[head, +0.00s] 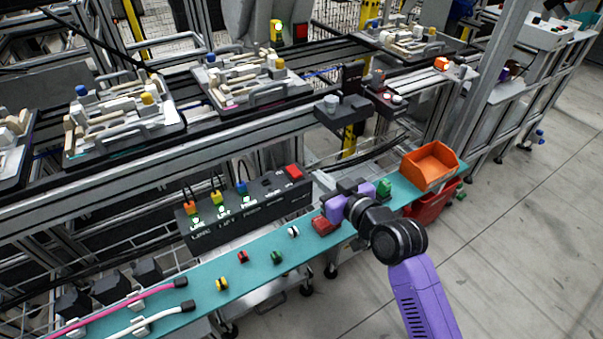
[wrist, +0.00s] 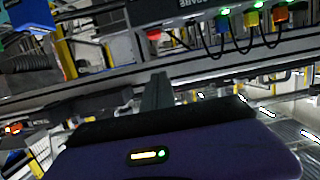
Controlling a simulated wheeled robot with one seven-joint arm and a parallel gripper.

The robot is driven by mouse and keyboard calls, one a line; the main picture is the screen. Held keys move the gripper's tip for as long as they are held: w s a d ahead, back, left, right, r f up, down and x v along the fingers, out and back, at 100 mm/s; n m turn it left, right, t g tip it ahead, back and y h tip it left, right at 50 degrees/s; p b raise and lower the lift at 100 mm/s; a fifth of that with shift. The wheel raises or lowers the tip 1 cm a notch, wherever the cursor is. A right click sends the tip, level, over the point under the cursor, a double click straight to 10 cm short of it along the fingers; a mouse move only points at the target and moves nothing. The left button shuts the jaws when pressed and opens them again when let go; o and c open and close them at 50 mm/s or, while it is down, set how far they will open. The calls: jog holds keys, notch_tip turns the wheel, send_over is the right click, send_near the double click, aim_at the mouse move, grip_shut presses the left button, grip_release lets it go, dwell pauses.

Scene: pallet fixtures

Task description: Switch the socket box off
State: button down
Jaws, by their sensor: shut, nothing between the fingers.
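The socket box (head: 245,219) is a long black box behind the teal shelf. Orange, yellow and blue plugs stand in it with cables, with small lit green lights beside them. A red switch (head: 293,171) sits at its right end. In the wrist view the box (wrist: 178,8) appears upside down along the top, with the red switch (wrist: 153,35) at its left end. My gripper (head: 348,186) is to the right of the box, apart from it. Its dark fingers (wrist: 155,90) are shut and empty, below the red switch in the wrist view. The switch's position cannot be told.
The teal shelf (head: 185,301) holds several small coloured plugs, a dark red block (head: 322,225) and pink and white cables. An orange bin (head: 430,166) stands at its right end. Above runs a conveyor with loaded trays (head: 125,120). A dark bracket (head: 342,110) juts out above my gripper.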

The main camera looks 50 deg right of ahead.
send_over(301, 183)
jog(key=shift+w+f, duration=0.25)
jog(key=shift+f, duration=0.95)
notch_tip(301, 183, down, 3)
jog(key=shift+s+r+b, duration=0.1)
jog(key=shift+s+b, duration=0.05)
jog(key=shift+b, duration=0.3)
jog(key=shift+f, duration=0.65)
jog(key=f+b, duration=0.1)
jog(key=b, duration=0.2)
jog(key=shift+f+t, duration=0.1)
jog(key=shift+t, duration=0.2)
jog(key=shift+r, duration=0.35)
